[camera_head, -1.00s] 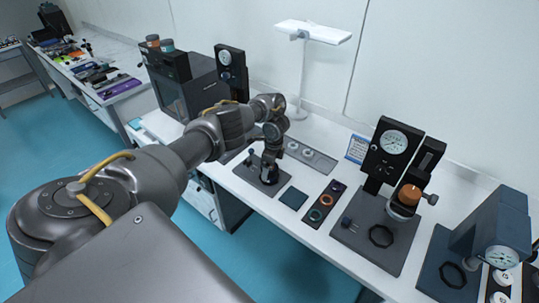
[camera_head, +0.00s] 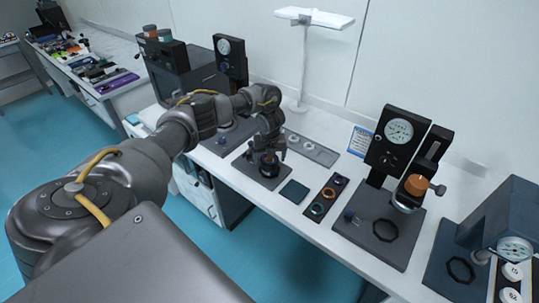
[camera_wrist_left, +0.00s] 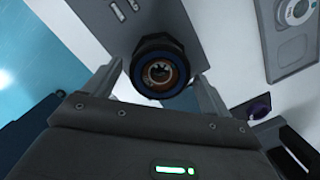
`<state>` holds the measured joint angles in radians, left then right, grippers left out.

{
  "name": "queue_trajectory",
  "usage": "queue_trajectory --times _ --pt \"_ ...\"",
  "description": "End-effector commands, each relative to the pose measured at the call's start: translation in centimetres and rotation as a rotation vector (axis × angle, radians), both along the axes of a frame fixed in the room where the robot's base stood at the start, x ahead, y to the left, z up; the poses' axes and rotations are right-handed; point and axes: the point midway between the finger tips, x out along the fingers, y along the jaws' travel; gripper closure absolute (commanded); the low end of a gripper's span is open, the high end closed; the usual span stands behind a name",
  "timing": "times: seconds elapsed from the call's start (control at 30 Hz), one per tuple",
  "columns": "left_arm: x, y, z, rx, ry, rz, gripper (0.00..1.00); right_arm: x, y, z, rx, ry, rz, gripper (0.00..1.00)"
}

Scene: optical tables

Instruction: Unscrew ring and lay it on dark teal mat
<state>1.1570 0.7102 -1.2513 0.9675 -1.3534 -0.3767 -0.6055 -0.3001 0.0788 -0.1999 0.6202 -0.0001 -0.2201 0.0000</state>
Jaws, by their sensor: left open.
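A round dark mount (camera_wrist_left: 150,45) stands on a dark base plate (camera_head: 245,171). In the left wrist view its end faces me, and a ring (camera_wrist_left: 160,72) with a blue band and an orange-brown inner edge shows in it. My left gripper (camera_head: 267,157) is over this mount; in the left wrist view its two fingers (camera_wrist_left: 160,85) are spread, one on each side of the mount. I cannot tell whether they touch it. The dark teal mat (camera_head: 294,192) lies flat and bare to the right of the base plate. My right gripper is out of view.
A dark tray (camera_head: 326,198) with several coloured rings lies right of the mat. A grey holder strip (camera_head: 313,151) lies behind. A dial-gauge stand (camera_head: 396,145) with an orange knob stands further right. The white table's front edge is close to the mat.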

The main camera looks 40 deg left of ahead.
Motion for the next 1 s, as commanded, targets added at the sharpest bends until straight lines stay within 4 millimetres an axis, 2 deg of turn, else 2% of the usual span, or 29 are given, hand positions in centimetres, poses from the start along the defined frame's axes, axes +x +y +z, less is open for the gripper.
queue_trajectory --times 0.07,0.4,0.43,0.47,0.67,0.87,0.97,1.0 --pt "0.0 0.0 0.0 0.0 0.0 0.001 0.18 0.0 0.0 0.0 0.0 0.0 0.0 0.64" --pt "0.0 0.0 0.0 -0.001 -0.001 0.002 0.61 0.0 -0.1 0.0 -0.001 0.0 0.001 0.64" --pt "0.0 0.0 0.1 -0.001 -0.001 0.002 0.62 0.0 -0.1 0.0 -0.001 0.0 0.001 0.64" --pt "0.0 0.0 0.1 0.0 0.0 0.005 0.66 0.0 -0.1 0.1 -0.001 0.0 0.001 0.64" --pt "0.0 -0.1 0.6 -0.001 0.001 0.168 0.66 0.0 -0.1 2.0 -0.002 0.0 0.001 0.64" --pt "0.0 -0.1 0.6 -0.001 0.001 0.477 0.66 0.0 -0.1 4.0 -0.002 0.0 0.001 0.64" --pt "0.0 -0.2 0.6 -0.001 0.002 0.697 0.66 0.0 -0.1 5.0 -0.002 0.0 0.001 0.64" --pt "0.0 0.0 0.1 0.001 0.0 0.704 0.66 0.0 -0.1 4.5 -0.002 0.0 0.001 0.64"
